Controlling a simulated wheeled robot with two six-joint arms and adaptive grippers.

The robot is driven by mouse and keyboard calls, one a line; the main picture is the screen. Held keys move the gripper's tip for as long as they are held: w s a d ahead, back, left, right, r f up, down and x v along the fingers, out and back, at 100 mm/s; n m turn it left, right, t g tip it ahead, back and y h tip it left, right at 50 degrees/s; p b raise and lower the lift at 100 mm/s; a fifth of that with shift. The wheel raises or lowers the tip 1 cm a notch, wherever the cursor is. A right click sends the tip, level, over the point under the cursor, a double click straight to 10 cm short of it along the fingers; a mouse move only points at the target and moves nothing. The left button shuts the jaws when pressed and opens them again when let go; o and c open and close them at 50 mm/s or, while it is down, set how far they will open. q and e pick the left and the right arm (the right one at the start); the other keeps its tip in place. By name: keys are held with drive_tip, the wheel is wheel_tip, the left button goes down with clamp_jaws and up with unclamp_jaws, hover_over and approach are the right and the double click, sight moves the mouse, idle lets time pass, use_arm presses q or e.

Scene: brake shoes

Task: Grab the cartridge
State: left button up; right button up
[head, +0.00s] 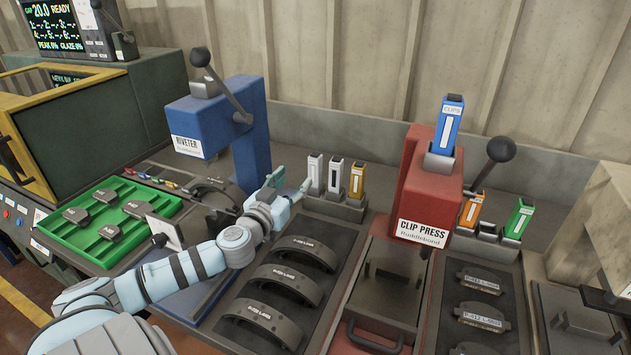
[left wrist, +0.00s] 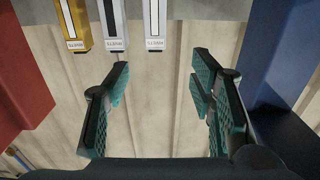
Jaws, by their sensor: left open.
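Three slim cartridges stand upright in a grey rack (head: 335,205) between the riveter and the clip press: a white one (head: 315,172), a grey one (head: 335,175) and a yellow one (head: 357,180). My left gripper (head: 292,184) is open and empty, just left of the white cartridge, apart from it as far as I can tell. In the left wrist view the open fingers (left wrist: 160,85) show nothing between them. The white (left wrist: 155,25), grey (left wrist: 114,25) and yellow (left wrist: 74,25) cartridges show at the top there. My right gripper is out of view.
The blue riveter (head: 215,125) stands left of the rack, the red clip press (head: 425,185) right of it, holding a blue cartridge (head: 448,122). Orange (head: 471,208) and green (head: 518,218) cartridges stand farther right. Brake shoes (head: 285,287) lie in front; a green tray (head: 75,245) is left.

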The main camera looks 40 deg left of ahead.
sight(313, 161)
use_arm(q)
drive_tip(key=p+x, duration=0.1)
drive_tip(key=x, duration=0.3)
drive_tip(key=p+x, duration=0.1)
drive_tip(key=x, duration=0.3)
drive_tip(key=d+p+x, duration=0.1)
drive_tip(key=p+x, duration=0.1)
drive_tip(key=x, duration=0.2)
drive_tip(key=shift+w+a+r, duration=0.1)
drive_tip(key=shift+w, duration=0.3)
clamp_jaws()
